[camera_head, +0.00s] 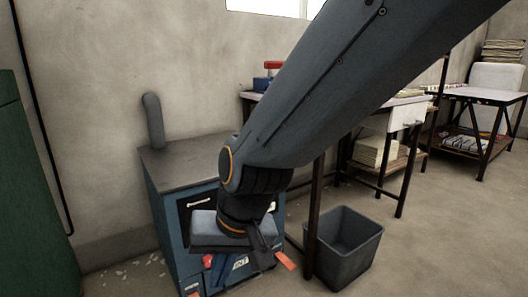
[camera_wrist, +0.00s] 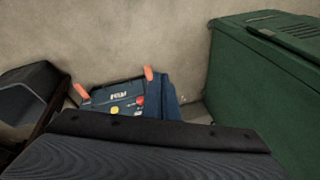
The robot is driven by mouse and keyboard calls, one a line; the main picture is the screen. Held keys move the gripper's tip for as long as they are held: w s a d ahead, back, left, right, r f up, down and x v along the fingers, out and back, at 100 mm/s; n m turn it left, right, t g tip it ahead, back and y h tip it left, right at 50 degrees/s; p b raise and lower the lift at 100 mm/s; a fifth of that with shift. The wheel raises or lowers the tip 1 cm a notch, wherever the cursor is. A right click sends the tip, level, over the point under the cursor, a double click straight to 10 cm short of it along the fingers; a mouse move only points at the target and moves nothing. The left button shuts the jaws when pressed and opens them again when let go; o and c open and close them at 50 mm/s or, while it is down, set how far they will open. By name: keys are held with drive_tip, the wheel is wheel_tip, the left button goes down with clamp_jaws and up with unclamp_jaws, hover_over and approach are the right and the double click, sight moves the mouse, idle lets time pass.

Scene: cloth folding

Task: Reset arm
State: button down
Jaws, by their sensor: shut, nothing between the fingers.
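My gripper (camera_head: 248,262) hangs at the end of my dark arm in the head view, in front of a blue cabinet (camera_head: 165,205) with a dark grey top. It is shut and empty, pointing down and away from the camera. Its orange-red tips also show in the wrist view, where my gripper (camera_wrist: 114,83) is in line with a blue box-like unit (camera_wrist: 118,100) bearing red and yellow buttons. My wrist housing hides the lower part of that view. I see no cloth in either view.
A dark bin (camera_head: 345,262) stands on the floor right of the cabinet. Behind are dark-legged tables (camera_head: 480,95) with stacked papers. A green cabinet (camera_head: 30,190) stands at the left, and the same green shows in the wrist view (camera_wrist: 250,85). Open floor lies at the right.

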drive_tip(key=s+d+r+n+g+h, duration=0.1)
drive_tip(key=s+d+r+n+g, duration=0.15)
drive_tip(key=s+d, duration=0.65)
drive_tip(key=d+r+m+p, duration=0.1)
drive_tip(key=d+r+p, duration=0.5)
drive_tip(key=p, duration=0.6)
drive_tip(key=d+r+m+h+p, duration=0.1)
drive_tip(key=d+r+m+p, duration=0.1)
drive_tip(key=d+r+p, duration=0.4)
drive_tip(key=d+r+m+h+p, duration=0.1)
drive_tip(key=d+r+p, duration=0.5)
drive_tip(key=r+p, duration=0.8)
drive_tip(key=m+p, duration=0.1)
drive_tip(key=p, duration=0.2)
drive_tip(key=shift+s+d+r+t+p, duration=0.15)
drive_tip(key=shift+s+d+t+p, duration=0.15)
drive_tip(key=shift+s+t+p, duration=0.1)
drive_tip(key=shift+m, duration=0.25)
